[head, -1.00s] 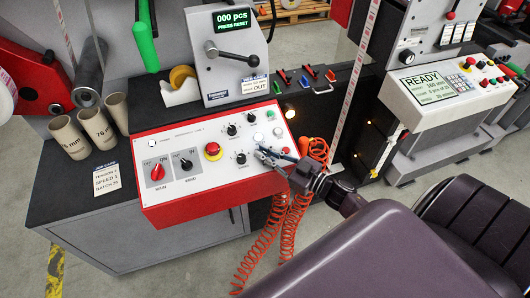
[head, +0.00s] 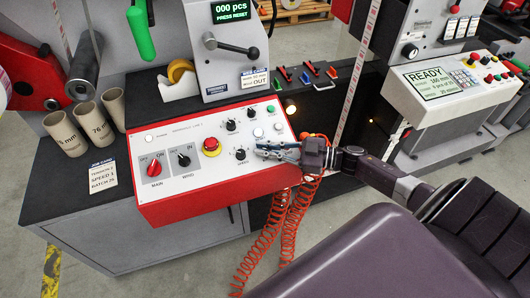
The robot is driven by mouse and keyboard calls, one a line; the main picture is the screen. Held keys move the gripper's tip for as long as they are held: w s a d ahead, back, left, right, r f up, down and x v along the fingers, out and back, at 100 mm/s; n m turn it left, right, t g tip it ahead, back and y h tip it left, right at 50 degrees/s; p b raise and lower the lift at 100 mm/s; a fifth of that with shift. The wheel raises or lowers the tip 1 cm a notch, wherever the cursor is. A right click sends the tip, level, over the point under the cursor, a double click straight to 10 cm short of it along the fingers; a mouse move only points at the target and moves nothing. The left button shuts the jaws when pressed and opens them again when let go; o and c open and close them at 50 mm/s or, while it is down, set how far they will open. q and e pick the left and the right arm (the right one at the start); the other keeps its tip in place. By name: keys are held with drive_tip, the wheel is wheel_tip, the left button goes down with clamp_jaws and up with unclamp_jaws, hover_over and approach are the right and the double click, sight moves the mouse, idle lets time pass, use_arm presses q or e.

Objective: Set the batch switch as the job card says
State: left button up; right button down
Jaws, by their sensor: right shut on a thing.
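The white control panel (head: 209,128) with a red front stands on the dark bench, with several knobs and buttons. The job card (head: 103,176) lies at the panel's left; its small print seems to read speed 1 and batch 25, the last digit unsure. My right gripper (head: 262,149) reaches in from the right and is shut on a small knob at the panel's lower right. Its fingers hide that knob and its setting; by its place it seems to be the batch switch. My left gripper is not in view.
Close by are a black knob (head: 240,155), a red emergency stop (head: 211,146) and the red main switch (head: 154,169). An orange coiled hose (head: 275,230) hangs in front of the bench. The counter display (head: 231,12) reads 000 pcs, press reset.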

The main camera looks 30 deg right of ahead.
drive_tip(key=shift+g, duration=0.3)
drive_tip(key=c, duration=2)
unclamp_jaws()
drive_tip(key=shift+d, duration=0.1)
drive_tip(key=v, duration=1.2)
